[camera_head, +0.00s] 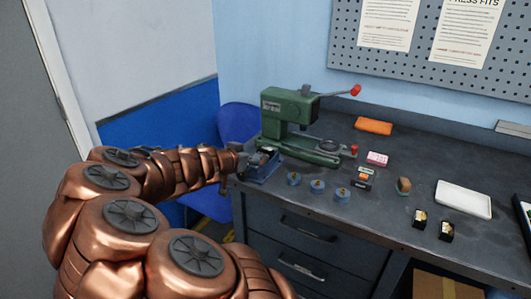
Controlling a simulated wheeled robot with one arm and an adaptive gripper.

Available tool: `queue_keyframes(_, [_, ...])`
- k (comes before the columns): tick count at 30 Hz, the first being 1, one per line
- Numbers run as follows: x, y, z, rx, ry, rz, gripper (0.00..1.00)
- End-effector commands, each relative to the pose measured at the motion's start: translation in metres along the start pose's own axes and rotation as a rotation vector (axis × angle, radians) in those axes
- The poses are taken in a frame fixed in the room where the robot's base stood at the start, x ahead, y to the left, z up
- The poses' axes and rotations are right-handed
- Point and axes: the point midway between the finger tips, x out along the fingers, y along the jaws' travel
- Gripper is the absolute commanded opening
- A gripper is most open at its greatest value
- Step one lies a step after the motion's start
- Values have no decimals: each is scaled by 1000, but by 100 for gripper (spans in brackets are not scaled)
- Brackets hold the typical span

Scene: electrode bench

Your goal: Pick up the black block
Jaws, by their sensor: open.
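My copper arm reaches from the lower left to the bench's left front corner. My gripper (233,172) is at its end, small and partly hidden by the arm. It is open, beside the blue vise-like fixture (264,168), and I cannot tell if they touch. Two small dark blocks with pale and brassy faces stand near the bench's front edge at the right, one (420,219) left of the other (446,231). A small black-and-orange box (361,184) lies near the middle. I cannot tell which is the black block. All are well to the right of my gripper.
A green press (290,120) with a red-knobbed lever stands behind the fixture on the dark bench (390,215). Several blue round pieces (317,186) line the front. A tape roll (403,185), pink box (377,158), orange item (373,126) and white tray (464,199) lie further right.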

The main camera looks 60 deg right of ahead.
Motion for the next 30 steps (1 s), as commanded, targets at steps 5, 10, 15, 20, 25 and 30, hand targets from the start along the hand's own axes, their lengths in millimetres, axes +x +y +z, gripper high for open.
queue_keyframes(5, [17, 6, -3, -2, 1, 6, 81])
queue_keyframes(10, [35, 8, -3, -1, 2, 3, 81])
queue_keyframes(15, [46, 7, -2, 0, 0, 1, 81])
queue_keyframes(20, [49, 7, -1, 0, 0, 0, 81])
queue_keyframes(25, [49, 7, -1, 0, 0, 0, 81])
queue_keyframes(30, [49, 7, -1, 0, 0, 0, 64])
